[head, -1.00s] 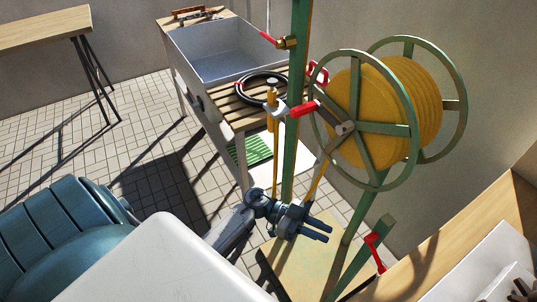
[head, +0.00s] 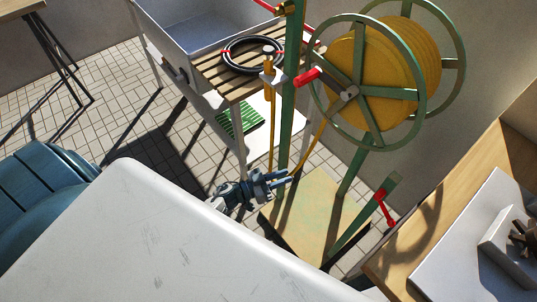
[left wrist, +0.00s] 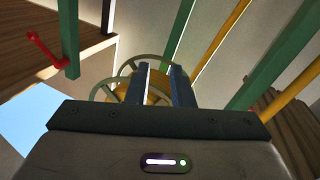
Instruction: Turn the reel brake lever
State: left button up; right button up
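A hose reel (head: 378,80) with a yellow hose and green spoked wheels stands on a green frame. A red lever (head: 384,207) sits on the lower green bar at the reel stand's right; it also shows at the upper left of the left wrist view (left wrist: 45,48). I cannot tell for sure which is the brake lever. My left gripper (head: 287,180) is left of the lower lever and apart from it. Its fingers (left wrist: 162,85) are apart and empty, with the reel behind them. My right gripper is out of sight.
The stand's base plate (head: 315,222) is just below my left gripper. A slatted rack (head: 240,82) with a coiled black hose (head: 252,56) and a sink (head: 195,25) lie behind. A wooden bench (head: 440,225) with a white tray (head: 450,262) is at the right.

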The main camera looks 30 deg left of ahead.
pick_arm(q)
jog(key=shift+s+a+f+n+t+y, duration=0.15)
jog(key=shift+a+f+n+t+y, duration=0.1)
jog(key=shift+a+f+y, duration=0.25)
jog(key=shift+s+a+f+n+t+y, duration=0.15)
jog(key=shift+a+f+n+y, duration=0.15)
jog(key=shift+a+f, duration=0.2)
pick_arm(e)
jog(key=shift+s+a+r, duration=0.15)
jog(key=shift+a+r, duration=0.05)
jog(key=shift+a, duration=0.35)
